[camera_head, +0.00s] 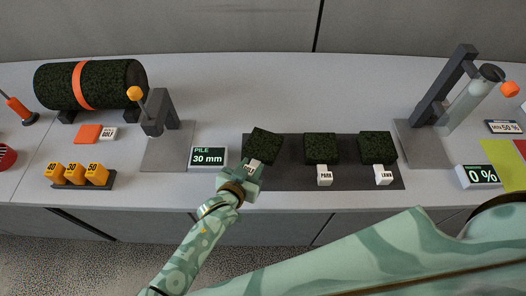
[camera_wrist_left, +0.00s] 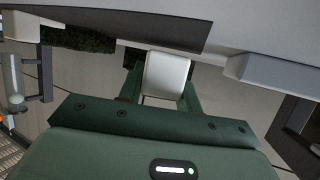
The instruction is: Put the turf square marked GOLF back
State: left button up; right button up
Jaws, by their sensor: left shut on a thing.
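The dark green turf square at the left end of the row (camera_head: 264,144) sits turned askew at the left end of the dark mat (camera_head: 285,180). I cannot tell whether it rests on the mat or is slightly raised. Its white label block (camera_head: 251,166) is partly hidden by my left gripper (camera_head: 246,174), so its lettering is hard to read. The gripper is shut on this block, which shows between the fingers in the left wrist view (camera_wrist_left: 167,75). The turf squares labelled PARK (camera_head: 320,149) and LAWN (camera_head: 377,147) stand straight to its right. My right gripper is not in view.
A display reading PILE 30 mm (camera_head: 208,158) stands just left of the mat.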

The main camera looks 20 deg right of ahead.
pick_arm(q)
jog(key=shift+f+b, duration=0.4)
jog(key=shift+f, duration=0.3)
jog(key=shift+f, duration=0.25)
jog(key=o, duration=1.4)
jog(key=shift+s+a+r, duration=0.15)
jog(key=shift+s, duration=0.05)
jog(key=p+v, duration=0.5)
jog(key=v, duration=1)
jog(key=shift+s+a+r, duration=0.2)
jog(key=shift+a, duration=0.05)
